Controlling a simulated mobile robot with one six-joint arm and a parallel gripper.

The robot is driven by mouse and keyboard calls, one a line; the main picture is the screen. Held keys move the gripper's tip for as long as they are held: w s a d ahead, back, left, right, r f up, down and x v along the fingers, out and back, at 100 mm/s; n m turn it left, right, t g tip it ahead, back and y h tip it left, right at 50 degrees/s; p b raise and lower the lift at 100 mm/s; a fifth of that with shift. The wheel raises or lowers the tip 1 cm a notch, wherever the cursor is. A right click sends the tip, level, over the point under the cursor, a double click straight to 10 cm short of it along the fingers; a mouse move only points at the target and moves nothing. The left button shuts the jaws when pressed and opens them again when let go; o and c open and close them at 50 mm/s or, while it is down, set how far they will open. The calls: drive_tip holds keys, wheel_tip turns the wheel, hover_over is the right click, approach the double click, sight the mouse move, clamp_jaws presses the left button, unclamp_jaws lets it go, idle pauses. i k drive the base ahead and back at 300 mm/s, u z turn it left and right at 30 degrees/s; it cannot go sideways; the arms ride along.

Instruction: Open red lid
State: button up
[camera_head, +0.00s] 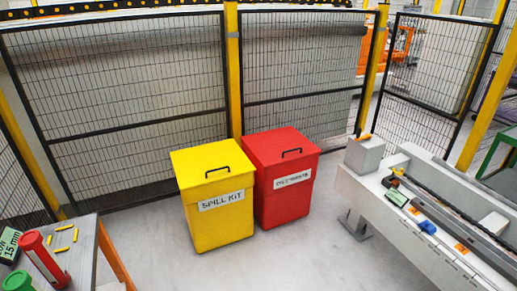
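A red bin (283,200) stands on the floor near the middle of the head view. My gripper is not in view.
A yellow bin (218,223) labelled "SPILL KIT" stands close on the left, lid shut. A mesh fence (120,90) runs behind both bins. A grey bench (400,225) with small parts is at right. A table (84,237) is at lower left. Floor in front is clear.

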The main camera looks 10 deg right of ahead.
sight(274, 147)
drive_tip(key=u, duration=0.05)
drive_tip(key=k, duration=0.45)
drive_tip(key=z, duration=0.1)
drive_tip(key=i, duration=1.25)
drive_tip(key=u, duration=0.75)
drive_tip(key=i, duration=0.65)
drive_tip(key=u, duration=0.1)
